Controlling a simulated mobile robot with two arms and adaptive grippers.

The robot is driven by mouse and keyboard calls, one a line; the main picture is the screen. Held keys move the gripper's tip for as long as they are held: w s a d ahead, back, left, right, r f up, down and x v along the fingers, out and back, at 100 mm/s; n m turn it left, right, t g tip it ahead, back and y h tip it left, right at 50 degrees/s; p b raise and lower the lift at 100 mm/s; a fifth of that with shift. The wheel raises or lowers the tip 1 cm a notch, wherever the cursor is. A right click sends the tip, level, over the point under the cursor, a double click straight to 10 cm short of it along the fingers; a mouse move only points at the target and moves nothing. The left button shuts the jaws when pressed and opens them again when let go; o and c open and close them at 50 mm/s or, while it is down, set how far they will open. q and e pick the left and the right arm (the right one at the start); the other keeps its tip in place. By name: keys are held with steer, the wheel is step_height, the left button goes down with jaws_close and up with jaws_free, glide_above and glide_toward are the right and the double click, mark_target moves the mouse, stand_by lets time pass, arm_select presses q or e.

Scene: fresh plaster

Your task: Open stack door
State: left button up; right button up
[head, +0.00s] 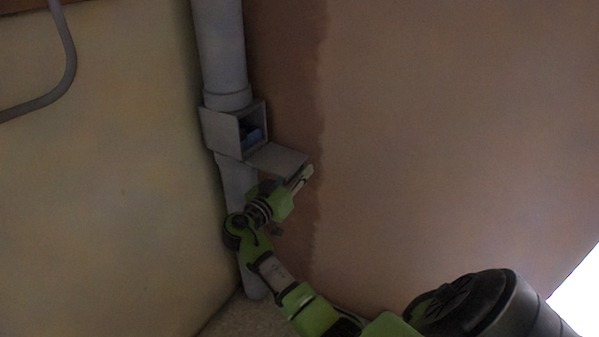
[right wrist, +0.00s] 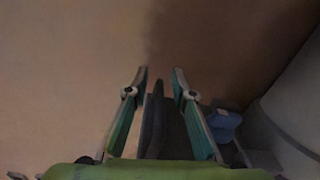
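A grey stack pipe (head: 219,45) runs down the wall corner and carries a square box (head: 221,131). The box's door (head: 277,158) stands swung open, away from the opening. Something blue (head: 251,135) shows inside the box and also in the right wrist view (right wrist: 222,121). My right gripper (head: 304,175) is at the door's free edge. In the right wrist view the gripper's fingers (right wrist: 160,76) are spread apart, with the dark door panel (right wrist: 153,125) between them and a gap beside it. My left gripper is not in view.
A yellowish wall (head: 100,190) lies left of the pipe and a brown plastered wall (head: 440,130) lies right of it. A grey bent pipe (head: 68,50) is at the upper left. The space in front of the brown wall looks free.

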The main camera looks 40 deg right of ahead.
steer(key=shift+d, duration=0.15)
steer(key=shift+c, duration=0.3)
jaws_close()
